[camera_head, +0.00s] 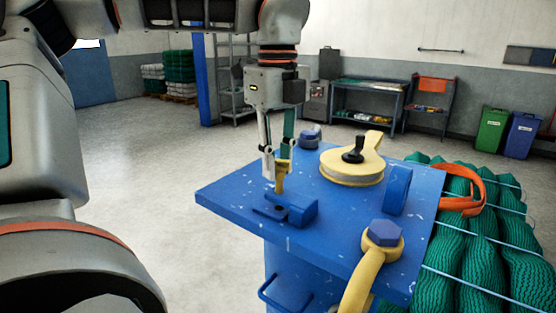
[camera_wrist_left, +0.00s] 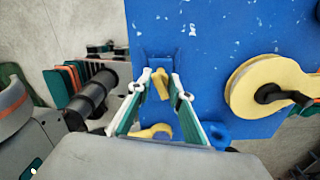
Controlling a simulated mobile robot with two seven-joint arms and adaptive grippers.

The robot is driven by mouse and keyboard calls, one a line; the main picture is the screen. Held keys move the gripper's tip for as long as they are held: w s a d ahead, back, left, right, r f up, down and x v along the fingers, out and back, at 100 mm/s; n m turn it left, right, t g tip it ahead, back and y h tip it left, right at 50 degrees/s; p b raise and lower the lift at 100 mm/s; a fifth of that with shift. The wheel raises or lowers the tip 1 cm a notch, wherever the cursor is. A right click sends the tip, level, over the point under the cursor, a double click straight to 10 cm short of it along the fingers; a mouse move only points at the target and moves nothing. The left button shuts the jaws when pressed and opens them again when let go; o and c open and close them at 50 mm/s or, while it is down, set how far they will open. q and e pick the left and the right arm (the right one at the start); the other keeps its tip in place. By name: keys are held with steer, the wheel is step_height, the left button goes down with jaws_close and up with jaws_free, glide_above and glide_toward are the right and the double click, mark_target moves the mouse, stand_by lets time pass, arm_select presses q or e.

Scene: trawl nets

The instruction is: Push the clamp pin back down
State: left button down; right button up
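The yellow clamp pin (camera_head: 280,178) stands above the blue clamp block (camera_head: 303,210) at the near left of the blue table top. Whether its lower end sits in a hole is hidden. My left gripper (camera_head: 276,158) points down from above, its fingertips around the pin's upper part. In the left wrist view the pin (camera_wrist_left: 160,84) shows between the two fingertips (camera_wrist_left: 163,78), which stand apart with a thin blue gap at its right. Contact is hard to judge. My right gripper is out of view.
A yellow pulley (camera_head: 350,168) with a black knob stands right of the gripper. A blue upright lug (camera_head: 398,190) and a blue hex bolt (camera_head: 384,234) on a yellow arm are further right. Green nets (camera_head: 480,240) lie beside the table. Open floor lies left.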

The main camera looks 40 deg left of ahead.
mark_target(279, 169)
arm_select(q)
step_height(279, 169, down, 2)
steer(key=b, duration=0.2)
steer(key=shift+f+b, duration=0.15)
steer(key=shift+b, duration=0.25)
steer(key=shift+w+f+b, duration=0.1)
steer(key=shift+f+b, duration=0.35)
steer(key=c, duration=1.9)
jaws_free()
steer(key=shift+d, duration=0.1)
